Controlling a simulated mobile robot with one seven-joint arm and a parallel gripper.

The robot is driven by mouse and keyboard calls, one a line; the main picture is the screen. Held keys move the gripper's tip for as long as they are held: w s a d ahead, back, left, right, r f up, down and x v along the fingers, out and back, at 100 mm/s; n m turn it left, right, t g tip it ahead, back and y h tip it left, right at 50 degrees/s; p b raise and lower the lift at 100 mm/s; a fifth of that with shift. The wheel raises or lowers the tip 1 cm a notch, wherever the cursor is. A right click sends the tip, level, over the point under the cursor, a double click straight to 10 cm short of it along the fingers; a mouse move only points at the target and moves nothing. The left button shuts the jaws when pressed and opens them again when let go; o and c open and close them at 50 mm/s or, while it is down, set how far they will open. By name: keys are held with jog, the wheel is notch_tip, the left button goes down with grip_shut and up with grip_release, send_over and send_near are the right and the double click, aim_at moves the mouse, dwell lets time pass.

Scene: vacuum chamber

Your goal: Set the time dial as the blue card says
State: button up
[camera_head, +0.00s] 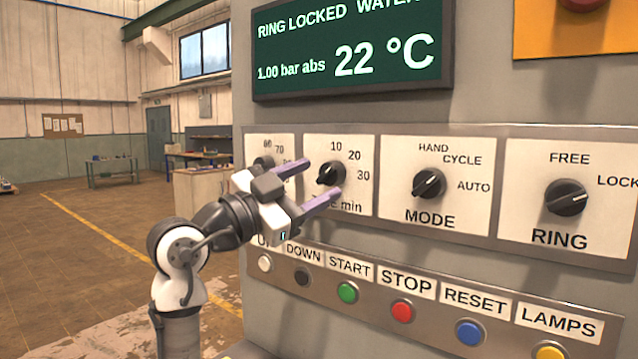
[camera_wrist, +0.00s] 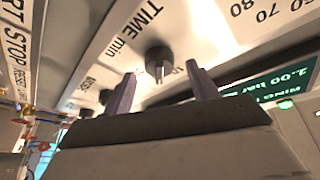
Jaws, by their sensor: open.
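The time dial (camera_head: 331,173) is a black knob on a white plate marked 10, 20, 30, with "min" below. In the wrist view the same knob (camera_wrist: 159,60) sits beneath the words "TIME min", beyond and between my fingertips. My gripper (camera_head: 322,181) is open, its two purple fingers reaching toward the knob from the left, one above and one below it. In the wrist view the fingers (camera_wrist: 160,82) stand apart with nothing between them. The knob's pointer setting is hard to read. I see no blue card in either view.
The MODE dial (camera_head: 429,184) and RING dial (camera_head: 566,197) are to the right. A row of buttons, including green START (camera_head: 347,292) and red STOP (camera_head: 402,310), runs below. A green display (camera_head: 348,49) reads 22 °C above. Open floor lies left.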

jog(key=b+v, duration=0.3)
jog(key=v, duration=0.8)
jog(key=shift+s+a, duration=0.15)
jog(key=shift+a, duration=0.15)
jog(key=shift+f, duration=0.1)
